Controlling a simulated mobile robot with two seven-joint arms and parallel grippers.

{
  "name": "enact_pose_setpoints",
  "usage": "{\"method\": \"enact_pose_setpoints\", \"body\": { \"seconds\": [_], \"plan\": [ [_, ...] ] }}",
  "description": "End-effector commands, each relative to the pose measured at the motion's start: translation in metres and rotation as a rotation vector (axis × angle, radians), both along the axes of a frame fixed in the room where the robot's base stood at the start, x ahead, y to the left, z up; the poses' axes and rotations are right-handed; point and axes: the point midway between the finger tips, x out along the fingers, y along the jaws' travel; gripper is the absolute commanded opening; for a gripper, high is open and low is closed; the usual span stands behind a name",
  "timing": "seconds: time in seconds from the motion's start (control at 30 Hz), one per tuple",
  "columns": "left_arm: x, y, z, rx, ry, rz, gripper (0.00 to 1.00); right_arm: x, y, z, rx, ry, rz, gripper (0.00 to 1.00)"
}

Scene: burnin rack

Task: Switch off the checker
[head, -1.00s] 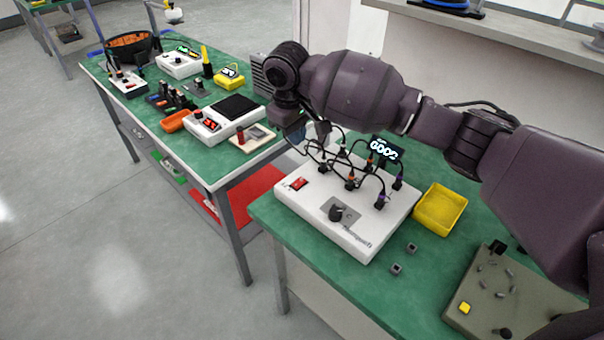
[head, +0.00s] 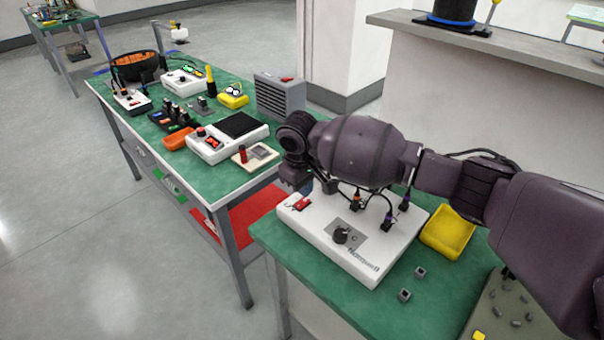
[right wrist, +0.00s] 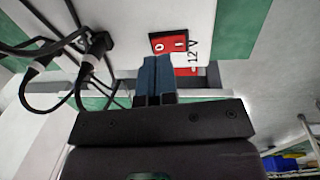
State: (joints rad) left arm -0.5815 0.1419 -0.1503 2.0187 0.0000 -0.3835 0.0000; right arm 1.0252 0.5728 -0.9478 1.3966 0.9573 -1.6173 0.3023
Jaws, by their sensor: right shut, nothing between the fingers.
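The white box (head: 376,266) on the near green bench has a red rocker switch (head: 302,203) at its left corner, a black knob (head: 341,236) and several plugged leads. I take it for the checker. The right wrist view shows the red switch (right wrist: 173,43) close up, with O and I marks and a "12 V" label. I cannot tell which side is pressed. My right gripper (head: 303,189) is over that corner. Its blue fingers (right wrist: 155,64) are shut and empty, with their tips just by the switch; contact is unclear. My left gripper is not in view.
A yellow tray (head: 447,233) stands right of the box. Two small grey blocks (head: 412,283) lie in front of it. Leads (right wrist: 70,55) run beside my right fingers. Another green bench (head: 226,172) at the left holds several devices and a grey vented unit (head: 280,97).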

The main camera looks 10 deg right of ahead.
Motion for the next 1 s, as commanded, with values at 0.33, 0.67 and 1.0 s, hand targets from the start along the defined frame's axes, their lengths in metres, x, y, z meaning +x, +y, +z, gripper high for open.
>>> {"method": "enact_pose_setpoints", "body": {
  "seconds": [0.33, 0.67, 1.0],
  "plan": [
    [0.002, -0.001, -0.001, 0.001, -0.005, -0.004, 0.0, 0.002, -0.003, -0.03, -0.001, -0.001, 0.0, 0.0],
    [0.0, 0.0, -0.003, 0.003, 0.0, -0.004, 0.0, 0.002, -0.003, -0.03, 0.0, -0.001, -0.001, 0.0],
    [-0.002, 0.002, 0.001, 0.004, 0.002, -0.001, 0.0, 0.004, -0.006, -0.039, 0.105, 0.071, -0.001, 0.0]
  ]
}}
